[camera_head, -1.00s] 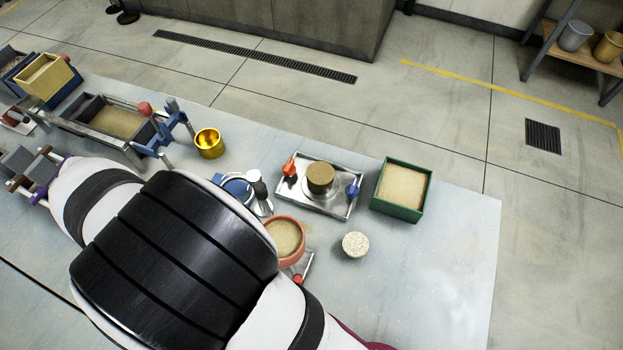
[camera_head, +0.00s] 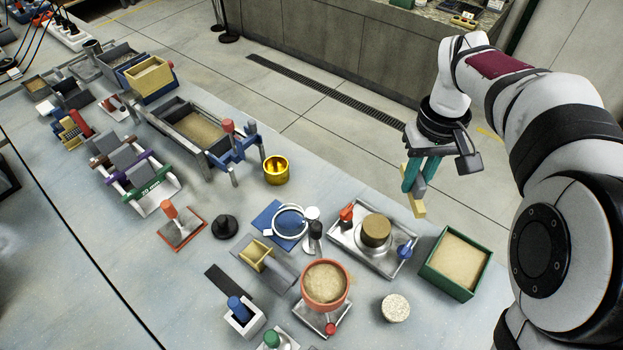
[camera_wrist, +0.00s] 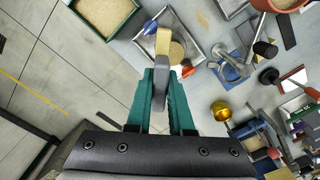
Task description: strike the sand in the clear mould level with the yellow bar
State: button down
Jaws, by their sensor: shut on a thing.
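My gripper (camera_head: 422,174) is shut on the grey handle of the yellow bar (camera_head: 417,203), held in the air at the right, beyond the metal tray. In the wrist view the gripper (camera_wrist: 160,95) has teal fingers on both sides of the handle, and the yellow bar (camera_wrist: 163,42) points away from me. A short brown sand cylinder (camera_head: 376,231) stands upright on the metal tray (camera_head: 344,240), between a red and a blue clamp. It shows behind the bar in the wrist view (camera_wrist: 177,50). I cannot clearly make out the mould's clear wall or how level the sand top is.
A green box of sand (camera_head: 457,262) stands right of the tray. A terracotta bowl of sand (camera_head: 325,283) and a speckled disc (camera_head: 396,307) lie in front. A brass cup (camera_head: 276,170) and a blue-framed trough (camera_head: 197,130) stand left. The table is crowded left of the tray.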

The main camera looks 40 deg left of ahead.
jog(key=s+d+r+m, duration=0.1)
jog(key=d+r+m, duration=0.25)
jog(key=d, duration=0.95)
jog(key=s+d+r+m, duration=0.15)
jog(key=d+m, duration=0.25)
jog(key=d, duration=0.9)
jog(key=shift+s+a+f+n, duration=0.25)
jog(key=shift+a+f+n, duration=2.8)
jog(key=shift+a, duration=1.9)
jog(key=shift+s+a+f+n, duration=0.25)
jog(key=shift+a+f+n, duration=2.8)
jog(key=shift+a, duration=1.95)
jog(key=shift+s+a+f+n, duration=0.25)
jog(key=shift+a+f+n, duration=2.1)
jog(key=shift+a+f, duration=2)
jog(key=shift+a+r, duration=0.5)
jog(key=shift+f, duration=0.4)
